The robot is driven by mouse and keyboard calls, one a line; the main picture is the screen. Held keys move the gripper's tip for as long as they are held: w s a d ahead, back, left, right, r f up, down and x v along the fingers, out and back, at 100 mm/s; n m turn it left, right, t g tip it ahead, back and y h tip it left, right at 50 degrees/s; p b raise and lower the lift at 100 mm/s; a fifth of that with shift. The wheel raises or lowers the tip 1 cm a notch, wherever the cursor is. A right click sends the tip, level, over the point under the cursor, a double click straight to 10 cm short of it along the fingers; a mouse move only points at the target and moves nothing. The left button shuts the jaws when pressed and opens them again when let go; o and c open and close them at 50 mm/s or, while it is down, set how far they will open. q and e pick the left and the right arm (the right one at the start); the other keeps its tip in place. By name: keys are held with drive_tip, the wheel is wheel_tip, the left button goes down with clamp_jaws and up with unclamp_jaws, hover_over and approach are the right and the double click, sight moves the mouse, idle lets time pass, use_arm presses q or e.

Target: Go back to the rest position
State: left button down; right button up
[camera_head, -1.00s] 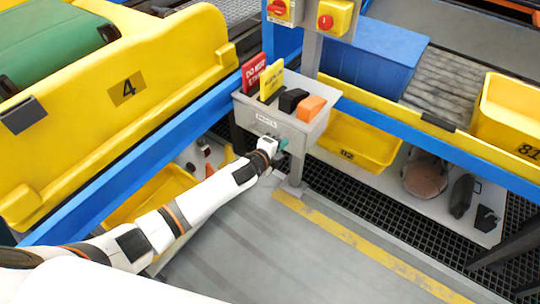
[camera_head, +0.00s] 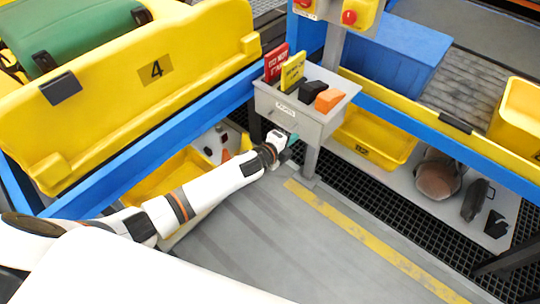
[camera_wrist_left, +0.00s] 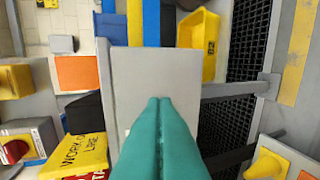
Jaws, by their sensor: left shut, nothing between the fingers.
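My left gripper (camera_head: 291,141) has teal fingers and is shut and empty. In the head view it is at the lower front of a grey bin (camera_head: 318,131); I cannot tell whether it touches it. In the left wrist view the closed fingertips (camera_wrist_left: 158,99) show in front of the bin's plain grey face (camera_wrist_left: 135,75). My left arm reaches in from the lower left, stretched out. My right gripper is not in view.
The bin holds a red sign (camera_head: 276,62), a yellow sign (camera_head: 293,70), a black block (camera_head: 312,91) and an orange block (camera_head: 330,99). A yellow tray (camera_head: 120,115) marked 4 stands left on a blue-railed conveyor. Grey floor (camera_head: 265,235) is clear.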

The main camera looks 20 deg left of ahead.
use_arm(q)
drive_tip(key=v, duration=0.9)
drive_tip(key=s+a+f+n+g+y+p, duration=0.3)
drive_tip(key=s+f+n, duration=0.4)
drive_tip(key=f, duration=0.6)
drive_tip(key=s+a+f+n+g+y+p, duration=0.1)
drive_tip(key=s+a+f+n+g, duration=0.3)
drive_tip(key=s+f, duration=0.8)
drive_tip(key=s+f+n+g, duration=0.3)
drive_tip(key=s+f, duration=0.3)
drive_tip(key=s, duration=0.7)
drive_tip(key=s+d+f+n+g+y+p, duration=0.1)
drive_tip(key=s+f+n, duration=0.4)
drive_tip(key=s, duration=0.9)
drive_tip(key=shift+d+f+n+g, duration=0.15)
drive_tip(key=shift+f+n+g, duration=0.15)
drive_tip(key=shift+f+g, duration=0.5)
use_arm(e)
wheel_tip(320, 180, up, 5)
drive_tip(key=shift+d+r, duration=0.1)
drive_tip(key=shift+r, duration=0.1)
use_arm(q)
drive_tip(key=shift+w+r, duration=0.1)
drive_tip(key=shift+r, duration=0.05)
